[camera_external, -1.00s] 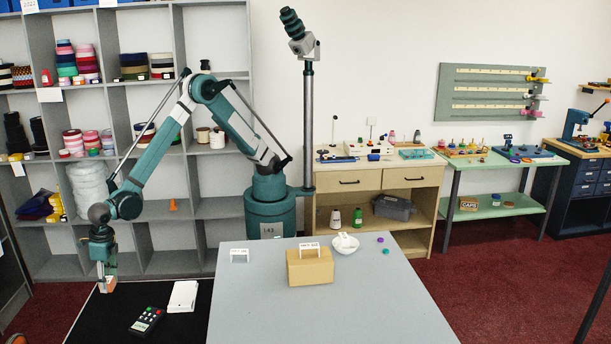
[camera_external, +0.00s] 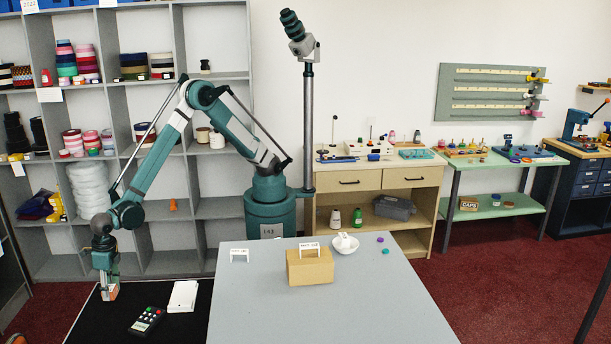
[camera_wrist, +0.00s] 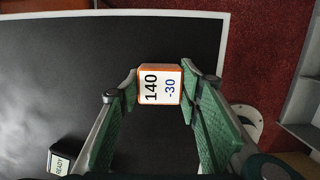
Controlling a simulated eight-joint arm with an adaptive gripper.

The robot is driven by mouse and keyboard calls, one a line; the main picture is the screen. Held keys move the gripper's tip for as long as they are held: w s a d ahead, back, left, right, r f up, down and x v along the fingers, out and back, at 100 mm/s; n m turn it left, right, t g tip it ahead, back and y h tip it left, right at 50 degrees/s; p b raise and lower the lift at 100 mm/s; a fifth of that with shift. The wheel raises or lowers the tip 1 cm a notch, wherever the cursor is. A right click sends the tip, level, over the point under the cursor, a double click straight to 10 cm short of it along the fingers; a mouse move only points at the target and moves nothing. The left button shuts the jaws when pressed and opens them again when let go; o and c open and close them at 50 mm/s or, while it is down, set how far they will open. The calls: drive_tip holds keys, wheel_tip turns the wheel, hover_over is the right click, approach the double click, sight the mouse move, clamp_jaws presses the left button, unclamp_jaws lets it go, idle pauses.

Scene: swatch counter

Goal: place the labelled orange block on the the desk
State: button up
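The orange block (camera_wrist: 160,84) has a white label reading "140" and "-30" on the face toward the wrist camera. I cannot tell whether the block touches the desk top. The black top with its pale edge also fills much of the wrist view (camera_wrist: 60,90).
A dark keypad device (camera_external: 146,321) and a white pad (camera_external: 183,296) lie right of the block. The grey table (camera_external: 330,315) holds a cardboard-coloured box (camera_external: 310,268), a small white bowl (camera_external: 345,245) and label stands. The black top around the block looks clear.

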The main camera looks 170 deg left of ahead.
sight(113, 288)
drive_tip(key=o, duration=0.5)
drive_tip(key=shift+c, duration=0.2)
drive_tip(key=shift+r, duration=0.15)
wheel_tip(113, 288, up, 12)
drive_tip(key=a+p, duration=0.1)
drive_tip(key=shift+a+p, duration=0.4)
idle(0.5)
